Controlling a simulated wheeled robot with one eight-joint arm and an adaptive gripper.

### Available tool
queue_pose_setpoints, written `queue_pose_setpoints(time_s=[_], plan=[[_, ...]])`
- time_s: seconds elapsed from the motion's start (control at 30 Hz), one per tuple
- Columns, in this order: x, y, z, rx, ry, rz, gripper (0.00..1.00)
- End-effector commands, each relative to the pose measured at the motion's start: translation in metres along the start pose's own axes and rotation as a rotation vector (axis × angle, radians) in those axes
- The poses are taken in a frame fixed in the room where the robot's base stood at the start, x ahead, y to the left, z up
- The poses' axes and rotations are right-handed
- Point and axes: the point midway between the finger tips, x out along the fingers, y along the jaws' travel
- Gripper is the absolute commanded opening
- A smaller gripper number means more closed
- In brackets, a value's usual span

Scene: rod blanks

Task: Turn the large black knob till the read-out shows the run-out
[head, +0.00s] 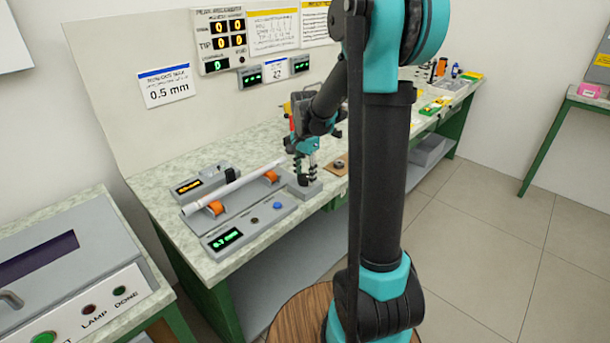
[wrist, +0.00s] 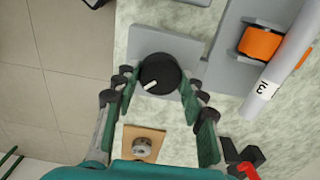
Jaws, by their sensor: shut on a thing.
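The large black knob (wrist: 158,73) with a white pointer mark sits on a grey block in the wrist view. The pointer slants toward the lower left of that picture. My gripper (wrist: 160,78) has one finger on each side of the knob and is shut on it. In the head view my gripper (head: 305,172) reaches down over the grey block (head: 308,190) and mostly hides the knob. The read-out (head: 226,239) on the front of the grey fixture shows green digits that look like 0.7 mm. A white rod (head: 232,187) rests on the fixture's orange rollers.
A grey box with an amber display (head: 188,186) stands behind the rod. A wooden plate with a round metal piece (wrist: 142,148) lies close by my gripper. A wall sign (head: 168,85) reads 0.5 mm. Other small items stand along the bench's far end.

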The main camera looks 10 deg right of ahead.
Motion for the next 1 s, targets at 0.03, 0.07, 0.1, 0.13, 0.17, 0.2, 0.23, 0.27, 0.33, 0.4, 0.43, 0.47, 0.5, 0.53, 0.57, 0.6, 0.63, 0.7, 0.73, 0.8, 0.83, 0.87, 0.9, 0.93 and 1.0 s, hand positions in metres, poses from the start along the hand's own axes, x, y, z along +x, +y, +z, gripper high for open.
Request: queue_pose_setpoints(time_s=[0.03, 0.07, 0.1, 0.13, 0.17, 0.2, 0.23, 0.27, 0.33, 0.4, 0.43, 0.47, 0.5, 0.53, 0.57, 0.6, 0.63, 0.7, 0.73, 0.8, 0.83, 0.87, 0.9, 0.93, 1.0], plan=[[0.000, 0.000, 0.000, 0.000, 0.001, 0.000, 0.12], [0.000, 0.000, 0.000, 0.000, 0.001, 0.000, 0.12], [0.000, 0.000, 0.000, 0.000, 0.001, 0.000, 0.12], [0.000, 0.000, 0.000, 0.000, 0.001, 0.000, 0.12], [0.000, 0.000, 0.000, 0.000, 0.001, 0.000, 0.12], [0.000, 0.000, 0.000, 0.000, 0.001, 0.000, 0.44], [0.000, 0.000, 0.000, 0.000, 0.001, 0.000, 0.47], [0.000, 0.000, 0.000, -0.001, 0.001, 0.000, 0.51], [0.000, 0.000, 0.000, -0.001, 0.001, 0.000, 0.60], [0.000, 0.000, 0.000, -0.001, 0.000, 0.000, 0.62], [0.000, 0.000, 0.000, -0.001, 0.000, 0.000, 0.62], [0.000, 0.000, 0.000, -0.001, 0.000, 0.000, 0.62], [0.000, 0.000, 0.000, -0.001, 0.000, 0.000, 0.62], [0.000, 0.000, 0.000, -0.001, 0.000, 0.000, 0.62], [0.000, 0.000, 0.000, -0.001, 0.000, 0.000, 0.62], [0.000, 0.000, 0.000, -0.001, 0.000, 0.000, 0.62], [0.000, 0.000, 0.000, -0.001, 0.000, 0.000, 0.62], [-0.003, 0.000, 0.000, -0.001, 0.000, 0.000, 0.62], [-0.005, 0.000, 0.000, -0.001, 0.000, 0.000, 0.62], [-0.011, 0.000, 0.000, -0.001, 0.000, 0.000, 0.62], [-0.015, 0.000, 0.000, -0.001, 0.000, 0.000, 0.62], [-0.020, 0.000, 0.000, -0.001, 0.000, 0.000, 0.62], [-0.027, 0.000, 0.000, -0.001, 0.000, 0.000, 0.62], [-0.033, 0.000, 0.000, -0.001, 0.000, 0.000, 0.62], [-0.047, 0.000, 0.000, -0.001, 0.000, 0.000, 0.62]])
